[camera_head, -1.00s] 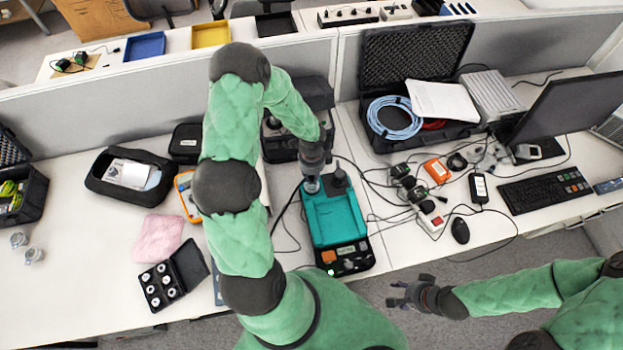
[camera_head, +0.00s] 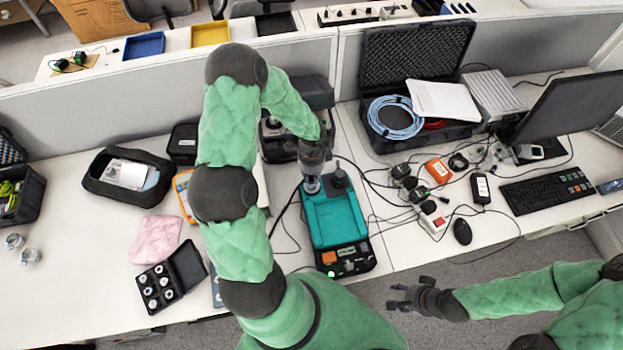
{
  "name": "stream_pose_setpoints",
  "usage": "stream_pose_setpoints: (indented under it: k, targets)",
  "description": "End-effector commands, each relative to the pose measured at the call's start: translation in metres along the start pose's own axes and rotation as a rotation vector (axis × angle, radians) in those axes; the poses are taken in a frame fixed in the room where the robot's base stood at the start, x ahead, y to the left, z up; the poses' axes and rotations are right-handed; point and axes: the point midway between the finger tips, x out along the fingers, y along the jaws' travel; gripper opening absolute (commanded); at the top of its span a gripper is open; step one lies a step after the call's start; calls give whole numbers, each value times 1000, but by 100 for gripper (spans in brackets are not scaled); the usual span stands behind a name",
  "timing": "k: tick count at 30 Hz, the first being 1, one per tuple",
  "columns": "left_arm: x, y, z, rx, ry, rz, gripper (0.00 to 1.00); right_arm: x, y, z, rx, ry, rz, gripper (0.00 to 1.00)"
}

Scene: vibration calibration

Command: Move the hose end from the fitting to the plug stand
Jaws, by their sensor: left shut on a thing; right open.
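A teal calibration unit (camera_head: 336,220) with a dark front panel sits on the near edge of the table. My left gripper (camera_head: 312,178) points down over the unit's back left corner and is shut on a small grey piece, apparently the hose end (camera_head: 312,187). The fingers and arm hide most of it, and I cannot tell whether it still touches the fitting below. A dark round post (camera_head: 340,179) stands just right of it on the unit; I cannot tell whether this is the plug stand. My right gripper (camera_head: 406,297) is open and empty in front of the table, over the floor.
An open black case (camera_head: 413,60) with a coiled blue hose (camera_head: 394,118) stands behind right. Power adapters and a power strip (camera_head: 432,218) with loose cables lie right of the unit. A black case (camera_head: 128,180), pink cloth (camera_head: 155,239) and small box of parts (camera_head: 166,280) lie left.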

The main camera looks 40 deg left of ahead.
Motion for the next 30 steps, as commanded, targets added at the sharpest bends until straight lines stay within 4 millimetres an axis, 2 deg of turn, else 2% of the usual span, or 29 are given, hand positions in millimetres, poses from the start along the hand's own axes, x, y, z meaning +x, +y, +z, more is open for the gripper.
stream_pose_setpoints:
  k: [30]
  targets:
    - [1,1,0,-108,-1,2,0,10,4,0,0,0,0,49]
